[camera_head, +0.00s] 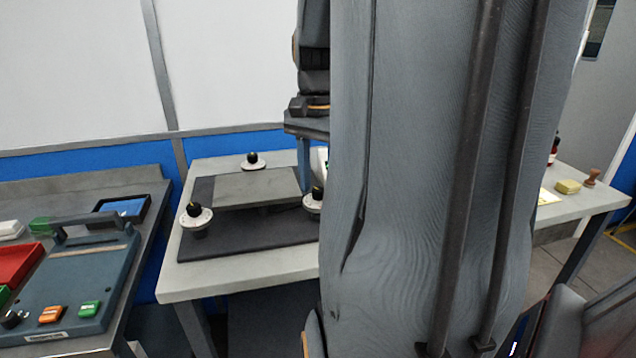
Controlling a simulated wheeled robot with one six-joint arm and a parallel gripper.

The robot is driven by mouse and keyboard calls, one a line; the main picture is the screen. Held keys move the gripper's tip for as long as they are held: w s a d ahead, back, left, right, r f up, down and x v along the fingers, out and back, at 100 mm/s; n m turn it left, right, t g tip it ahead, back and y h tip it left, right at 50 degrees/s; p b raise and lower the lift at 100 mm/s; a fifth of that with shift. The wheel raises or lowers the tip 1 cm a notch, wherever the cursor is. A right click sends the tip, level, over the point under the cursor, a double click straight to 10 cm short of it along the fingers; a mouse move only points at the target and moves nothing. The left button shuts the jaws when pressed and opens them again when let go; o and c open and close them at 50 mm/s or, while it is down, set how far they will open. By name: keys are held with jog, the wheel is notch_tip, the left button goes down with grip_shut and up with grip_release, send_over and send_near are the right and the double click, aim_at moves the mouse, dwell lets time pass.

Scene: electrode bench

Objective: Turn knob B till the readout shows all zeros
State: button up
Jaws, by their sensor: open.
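Three knobs with black grips and white dials stand around a grey plate (255,188) on a dark mat (245,236). One is the back knob (253,160), one the left knob (196,214), and one the right knob (314,199), partly hidden by my arm. No letters are legible, so I cannot tell which is knob B. My gripper (304,178) points down just above and beside the right knob; one blue finger shows and it is open. I cannot tell whether it touches the knob. No readout is legible; a pale object (322,158) behind the gripper is mostly hidden.
The pale bench (230,283) holds the mat. A yellow block (568,187) and a brown stamp-like object (592,177) stand at right. My arm hides the middle.

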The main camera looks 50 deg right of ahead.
jog(key=shift+f, duration=0.2)
jog(key=shift+c, duration=0.4)
grip_shut()
jog(key=shift+r+n+p, duration=0.1)
jog(key=shift+n+p, duration=0.3)
jog(key=shift+p, duration=0.1)
jog(key=shift+r+n+p, duration=0.15)
jog(key=shift+n+p, duration=0.75)
jog(key=shift+p, duration=0.35)
jog(key=n+p, duration=0.3)
jog(key=p, duration=0.1)
jog(key=shift+n, duration=0.3)
jog(key=n+p, duration=0.5)
jog(key=shift+n, duration=0.3)
jog(key=shift+f, duration=0.2)
